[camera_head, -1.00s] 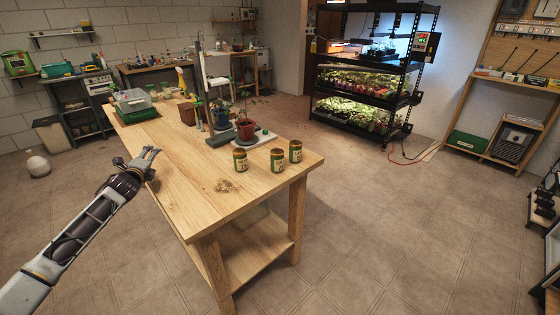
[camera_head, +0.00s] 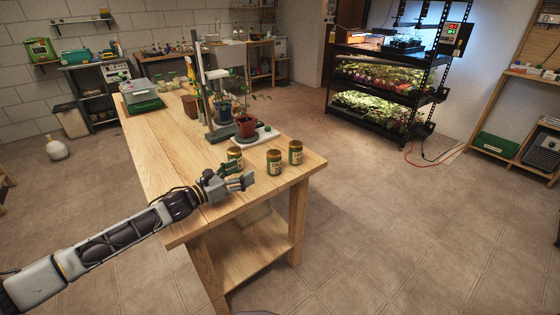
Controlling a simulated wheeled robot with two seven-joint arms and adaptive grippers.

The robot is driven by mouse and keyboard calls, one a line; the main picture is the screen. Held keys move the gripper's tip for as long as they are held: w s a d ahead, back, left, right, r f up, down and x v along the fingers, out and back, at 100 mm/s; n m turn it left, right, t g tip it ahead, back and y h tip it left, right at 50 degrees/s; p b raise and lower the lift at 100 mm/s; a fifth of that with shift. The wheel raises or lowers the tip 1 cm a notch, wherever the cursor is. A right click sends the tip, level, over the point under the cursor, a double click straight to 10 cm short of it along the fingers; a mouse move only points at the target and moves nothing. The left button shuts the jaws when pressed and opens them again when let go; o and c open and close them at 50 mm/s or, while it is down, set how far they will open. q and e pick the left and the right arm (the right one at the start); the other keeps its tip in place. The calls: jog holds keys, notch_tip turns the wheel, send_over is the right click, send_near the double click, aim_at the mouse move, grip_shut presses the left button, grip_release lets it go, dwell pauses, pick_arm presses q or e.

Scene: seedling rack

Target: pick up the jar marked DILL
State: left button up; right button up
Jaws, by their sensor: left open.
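Three small jars with green labels stand upright near the front right end of the wooden table (camera_head: 165,160): a left jar (camera_head: 235,154), a middle jar (camera_head: 274,162) and a right jar (camera_head: 296,153). The labels are too small to read, so I cannot tell which is DILL. My left gripper (camera_head: 247,181) is open above the table's near part, in front of the left jar and to the left of the middle jar. It holds nothing. Its upper side overlaps the view close under the left jar. My right gripper is out of view.
Behind the jars are a potted seedling in a red pot (camera_head: 246,126) on a white tray, a blue pot (camera_head: 222,113) and an upright post (camera_head: 200,78). Farther back lie a green-based box (camera_head: 140,97) and more jars. The table's front left surface is clear.

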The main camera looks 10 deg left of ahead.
aim_at(269, 161)
pick_arm(q)
jog(key=shift+s+d+m+h, duration=0.3)
jog(key=shift+d+m+h, duration=0.15)
jog(key=shift+d, duration=0.35)
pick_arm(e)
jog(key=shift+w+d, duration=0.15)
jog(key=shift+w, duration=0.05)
pick_arm(q)
jog(key=shift+w, duration=0.1)
jog(key=shift+x, duration=4.1)
jog(key=shift+w+f, duration=0.1)
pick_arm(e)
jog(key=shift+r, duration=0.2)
pick_arm(q)
jog(key=shift+w+d, duration=0.1)
